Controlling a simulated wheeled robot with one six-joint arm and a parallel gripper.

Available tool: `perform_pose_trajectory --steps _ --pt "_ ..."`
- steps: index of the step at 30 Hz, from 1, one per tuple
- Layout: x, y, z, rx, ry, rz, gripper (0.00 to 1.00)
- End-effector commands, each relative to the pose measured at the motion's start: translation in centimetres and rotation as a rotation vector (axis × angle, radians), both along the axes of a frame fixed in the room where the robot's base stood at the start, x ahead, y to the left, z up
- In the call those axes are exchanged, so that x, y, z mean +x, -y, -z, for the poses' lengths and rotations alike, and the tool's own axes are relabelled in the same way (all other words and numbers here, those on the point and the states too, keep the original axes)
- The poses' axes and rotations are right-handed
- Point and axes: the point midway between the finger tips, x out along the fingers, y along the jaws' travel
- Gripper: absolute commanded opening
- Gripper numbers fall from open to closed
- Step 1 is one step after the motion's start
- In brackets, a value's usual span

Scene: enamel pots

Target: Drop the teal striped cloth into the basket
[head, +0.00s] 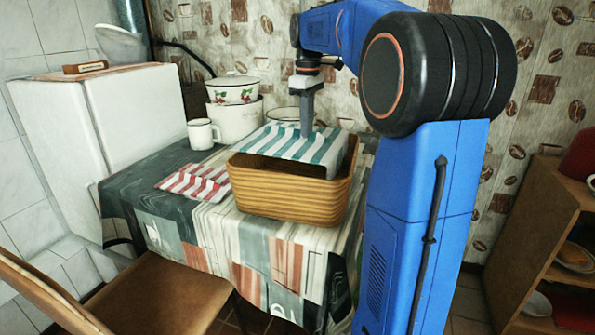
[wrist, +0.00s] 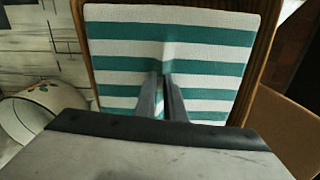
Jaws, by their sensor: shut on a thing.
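The teal and white striped cloth (head: 292,143) is spread flat at the top of the wooden basket (head: 285,193), over its back part. My gripper (head: 307,132) points down and is shut on the middle of the cloth. In the wrist view the fingers (wrist: 166,108) pinch a small raised fold of the cloth (wrist: 205,70), and the basket rim (wrist: 263,45) shows along its edges. The cloth hides most of the basket's inside. I cannot tell how far the cloth is above the basket floor.
A red and white striped cloth (head: 195,183) lies left of the basket on the patterned tablecloth (head: 160,205). A white mug (head: 202,134) and enamel pots (head: 235,121) stand behind. A chair (head: 160,295) is in front, a shelf (head: 545,240) at right.

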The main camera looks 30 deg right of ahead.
Motion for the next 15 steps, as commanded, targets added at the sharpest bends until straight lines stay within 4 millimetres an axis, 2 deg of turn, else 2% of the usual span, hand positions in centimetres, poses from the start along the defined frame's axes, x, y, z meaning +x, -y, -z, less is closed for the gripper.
perform_pose_trajectory --steps 5,6,9,15 --pt "-0.01 -0.01 -0.01 0.0 0.0 0.0 0.0" --pt "-0.01 0.0 -0.01 0.0 0.0 0.0 0.12" --pt "-0.01 0.01 -0.01 0.0 0.0 0.0 0.31" --pt "-0.01 0.01 -0.02 0.0 0.0 0.0 0.31"
